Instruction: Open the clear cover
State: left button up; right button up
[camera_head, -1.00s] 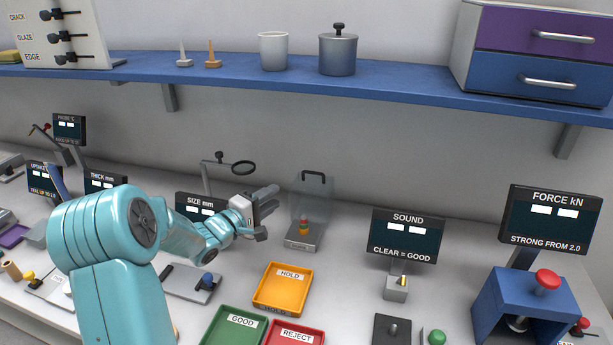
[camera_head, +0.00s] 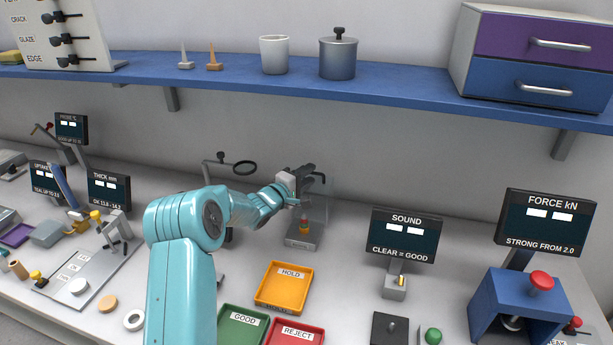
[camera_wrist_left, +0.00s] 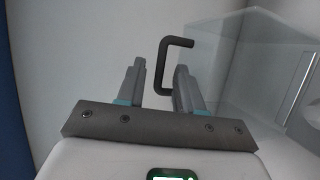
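The clear cover (camera_head: 320,208) is a see-through box standing over a small grey base (camera_head: 301,243) at the middle of the bench. A small red and yellow thing (camera_head: 304,226) shows inside it. The cover has a dark bracket handle (camera_head: 319,177); it also shows in the left wrist view (camera_wrist_left: 162,66). There the cover (camera_wrist_left: 225,75) is right of the fingers. My left gripper (camera_head: 306,170) is at the handle in the head view. Its fingers (camera_wrist_left: 159,88) are apart, with the handle seen between them; I cannot tell whether they touch it. My right gripper is out of view.
A magnifier on a stand (camera_head: 244,168) is left of the gripper. An orange HOLD tray (camera_head: 285,306) lies in front of the base. The SOUND display (camera_head: 404,236) stands to the right. A blue shelf (camera_head: 230,84) runs above.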

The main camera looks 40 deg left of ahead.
pick_arm(q)
grip_shut()
dwell(1.3)
